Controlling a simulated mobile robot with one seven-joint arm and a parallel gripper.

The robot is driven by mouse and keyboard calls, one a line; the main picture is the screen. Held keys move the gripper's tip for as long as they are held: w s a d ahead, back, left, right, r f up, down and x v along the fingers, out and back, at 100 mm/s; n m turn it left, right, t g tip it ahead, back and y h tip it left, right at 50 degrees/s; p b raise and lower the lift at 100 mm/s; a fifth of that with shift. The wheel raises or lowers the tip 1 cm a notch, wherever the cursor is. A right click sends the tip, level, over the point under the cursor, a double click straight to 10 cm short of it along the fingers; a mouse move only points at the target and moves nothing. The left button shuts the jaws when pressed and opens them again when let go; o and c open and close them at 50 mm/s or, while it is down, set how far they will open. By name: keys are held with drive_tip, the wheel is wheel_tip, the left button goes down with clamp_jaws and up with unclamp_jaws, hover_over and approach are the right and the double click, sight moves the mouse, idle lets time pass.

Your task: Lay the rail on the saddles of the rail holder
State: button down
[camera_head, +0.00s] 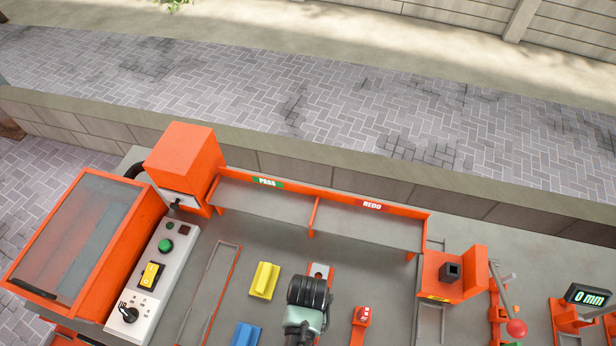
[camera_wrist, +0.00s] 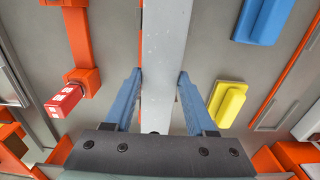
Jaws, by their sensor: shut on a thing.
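In the wrist view a long pale grey bar, the rail (camera_wrist: 165,40), runs from the top edge down between the two blue fingers of my gripper (camera_wrist: 160,76). The gripper is shut on it. Below the rail are strips of orange (camera_wrist: 140,38), mostly covered by it; I cannot tell whether these belong to the rail holder or whether the rail touches any saddle. In the head view my dark wrist (camera_head: 309,291) covers the fingers and most of the rail. An orange piece with a pale middle (camera_head: 319,271) shows just beyond it.
A yellow block (camera_head: 264,280) and a blue block (camera_head: 247,334) lie left of my wrist. A red-ended orange fixture (camera_head: 361,316) stands to its right. PASS and REDO bays (camera_head: 370,230) line the back. A control panel (camera_head: 150,280) stands left, an orange station (camera_head: 452,275) right.

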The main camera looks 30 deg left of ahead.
drive_tip(key=shift+f+b, duration=0.4)
drive_tip(key=shift+f, duration=0.25)
drive_tip(key=shift+c, duration=0.7)
unclamp_jaws()
drive_tip(key=shift+r, duration=0.1)
wheel_tip(320, 180, up, 13)
drive_tip(key=b, duration=0.1)
